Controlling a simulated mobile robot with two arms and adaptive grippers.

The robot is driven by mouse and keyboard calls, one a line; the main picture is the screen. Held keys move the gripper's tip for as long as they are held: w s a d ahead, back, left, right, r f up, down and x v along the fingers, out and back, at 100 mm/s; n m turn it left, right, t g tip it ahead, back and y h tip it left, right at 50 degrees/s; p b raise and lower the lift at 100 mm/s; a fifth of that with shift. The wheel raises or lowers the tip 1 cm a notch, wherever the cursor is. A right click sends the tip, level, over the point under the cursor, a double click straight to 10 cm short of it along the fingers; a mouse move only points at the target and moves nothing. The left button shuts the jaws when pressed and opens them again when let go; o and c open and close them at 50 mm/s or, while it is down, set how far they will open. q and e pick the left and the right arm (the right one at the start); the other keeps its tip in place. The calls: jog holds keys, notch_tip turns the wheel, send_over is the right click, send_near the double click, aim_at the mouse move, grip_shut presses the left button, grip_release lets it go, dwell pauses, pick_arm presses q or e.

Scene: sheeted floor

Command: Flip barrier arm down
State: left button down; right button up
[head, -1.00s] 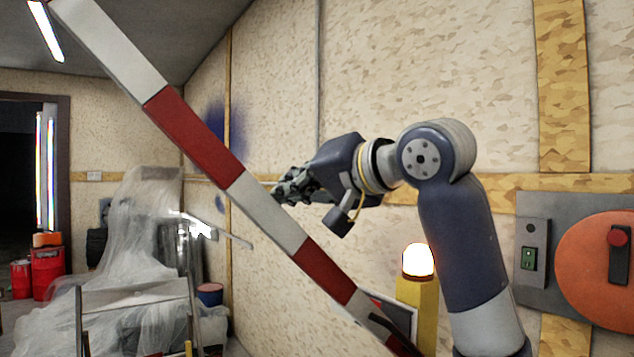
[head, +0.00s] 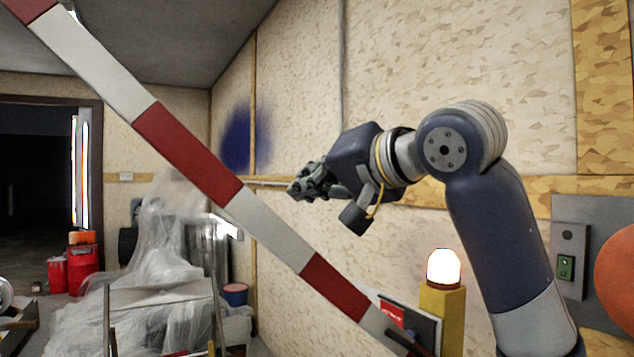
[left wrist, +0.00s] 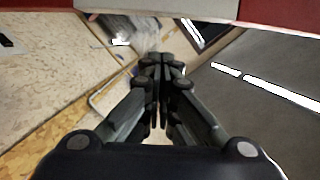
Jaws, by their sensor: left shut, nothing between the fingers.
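The red-and-white striped barrier arm (head: 190,153) slants across the head view from upper left to lower right, still raised at an angle. Its edge also shows along the top of the left wrist view (left wrist: 165,8). My left gripper (head: 294,190) is to the right of the barrier arm's middle in the head view, with a visible gap between them. Its fingers are shut together and empty, as the left wrist view (left wrist: 160,65) shows. The barrier arm's lower end is partly cut off by the frame bottom. My right gripper is not in view.
A lit lamp on a yellow post (head: 441,310) stands near the barrier's lower end. A grey panel with a green switch (head: 566,267) and an orange disc (head: 618,275) is at right. Plastic sheeting (head: 165,265) and red cans (head: 82,270) are at left.

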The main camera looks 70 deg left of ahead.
pick_arm(q)
jog(key=r+p+v, duration=0.2)
jog(key=p+v, duration=0.3)
jog(key=v, duration=0.5)
jog(key=s+a+f+p, duration=0.4)
jog(key=s+a+f, duration=0.1)
jog(key=a, duration=0.4)
jog(key=shift+s+a, duration=0.15)
jog(key=shift+s, duration=0.2)
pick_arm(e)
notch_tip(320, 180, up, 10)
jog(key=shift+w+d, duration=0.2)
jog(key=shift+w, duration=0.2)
